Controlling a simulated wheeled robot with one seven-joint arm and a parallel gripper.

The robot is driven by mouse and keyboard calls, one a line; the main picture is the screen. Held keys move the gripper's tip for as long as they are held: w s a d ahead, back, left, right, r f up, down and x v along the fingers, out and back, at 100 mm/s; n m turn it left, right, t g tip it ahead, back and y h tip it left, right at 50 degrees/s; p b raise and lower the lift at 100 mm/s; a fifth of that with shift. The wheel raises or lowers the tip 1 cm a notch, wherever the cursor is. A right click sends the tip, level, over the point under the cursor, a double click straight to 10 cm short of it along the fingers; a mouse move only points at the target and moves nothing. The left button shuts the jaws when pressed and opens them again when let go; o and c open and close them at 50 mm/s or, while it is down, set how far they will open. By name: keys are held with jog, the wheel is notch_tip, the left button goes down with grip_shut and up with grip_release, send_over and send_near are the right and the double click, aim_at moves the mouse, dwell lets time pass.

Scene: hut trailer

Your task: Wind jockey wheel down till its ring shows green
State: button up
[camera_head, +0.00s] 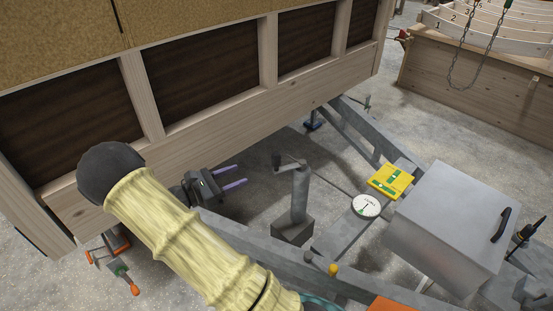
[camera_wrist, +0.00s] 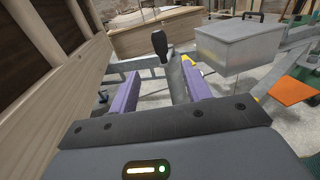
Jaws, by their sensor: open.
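The jockey wheel's grey post (camera_head: 299,195) stands upright at the trailer's drawbar, with a dark block around its foot. My gripper (camera_head: 240,175) is open and empty, left of the handle with a gap between. Its purple fingers show in the wrist view (camera_wrist: 158,82). The wheel is hidden, and I cannot make out a green ring on the post.
A white dial (camera_head: 366,206) and a yellow level plate (camera_head: 390,181) sit on the drawbar. A grey lidded box (camera_head: 452,215) stands at right. The hut's wooden wall (camera_head: 200,150) runs close behind my gripper. Orange-handled stand (camera_head: 133,288) is at lower left.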

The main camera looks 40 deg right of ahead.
aim_at(276, 159)
jog(key=d, duration=0.4)
jog(key=s+d+p, duration=0.1)
jog(key=d, duration=0.4)
jog(key=s+d, duration=0.1)
jog(key=d, duration=0.4)
jog(key=shift+d+p, duration=0.15)
jog(key=shift+p, duration=0.2)
grip_shut()
